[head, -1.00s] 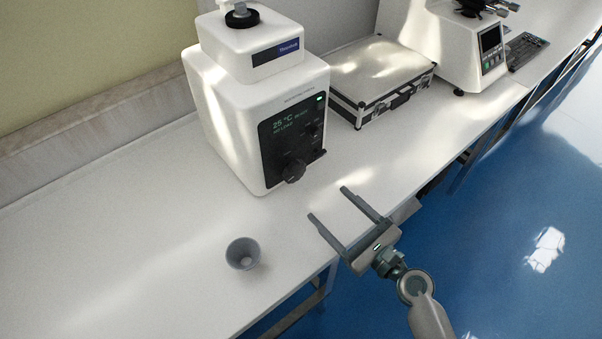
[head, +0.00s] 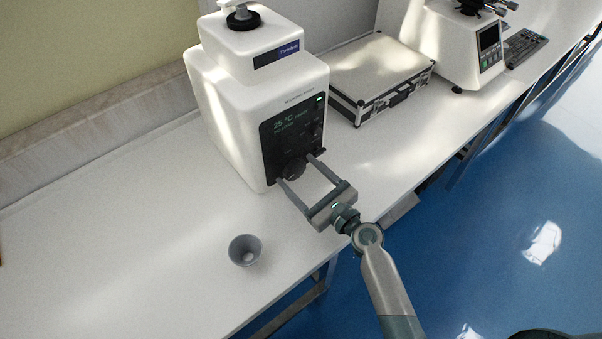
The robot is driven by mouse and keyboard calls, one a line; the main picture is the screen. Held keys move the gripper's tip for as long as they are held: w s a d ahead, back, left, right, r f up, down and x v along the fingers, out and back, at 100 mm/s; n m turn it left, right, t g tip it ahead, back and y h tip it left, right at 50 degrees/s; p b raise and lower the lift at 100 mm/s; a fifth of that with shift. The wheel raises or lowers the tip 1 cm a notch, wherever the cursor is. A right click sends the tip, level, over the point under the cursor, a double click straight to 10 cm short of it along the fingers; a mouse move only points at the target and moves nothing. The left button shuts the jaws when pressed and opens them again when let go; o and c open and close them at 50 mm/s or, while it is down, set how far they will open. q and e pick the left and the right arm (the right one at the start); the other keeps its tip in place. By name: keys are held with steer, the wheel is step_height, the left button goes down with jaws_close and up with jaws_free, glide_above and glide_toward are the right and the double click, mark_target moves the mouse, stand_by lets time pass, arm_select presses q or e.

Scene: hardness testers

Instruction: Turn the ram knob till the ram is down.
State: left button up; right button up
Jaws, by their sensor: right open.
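The white machine (head: 225,105) stands on the bench with a black front panel (head: 285,128) and a lit display reading about 25 °C. A dark round knob (head: 293,171) sits low on that panel. My right gripper (head: 295,168) is open in front of the panel, with one fingertip on each side of the knob. I cannot tell whether the fingers touch it. A black round part (head: 243,19) sits on top of the machine. I cannot make out the ram or its height. My left gripper is not in view.
A grey cup (head: 245,250) stands on the bench (head: 120,240) in front of the machine. A silver case (head: 380,75) lies to its right, and another white instrument (head: 460,45) and a keyboard (head: 525,47) are farther back. The bench's left part is clear.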

steer(key=c, duration=1.1)
steer(key=shift+o, duration=0.2)
steer(key=shift+n, duration=0.4)
steer(key=shift+f+n+b, duration=0.1)
steer(key=shift+n+b, duration=0.45)
steer(key=shift+n, duration=0.35)
steer(key=n+b, duration=0.1)
steer(key=n, duration=0.2)
steer(key=shift+s+a+n, duration=0.1)
steer(key=shift+a+n, duration=0.05)
steer(key=shift+n, duration=0.55)
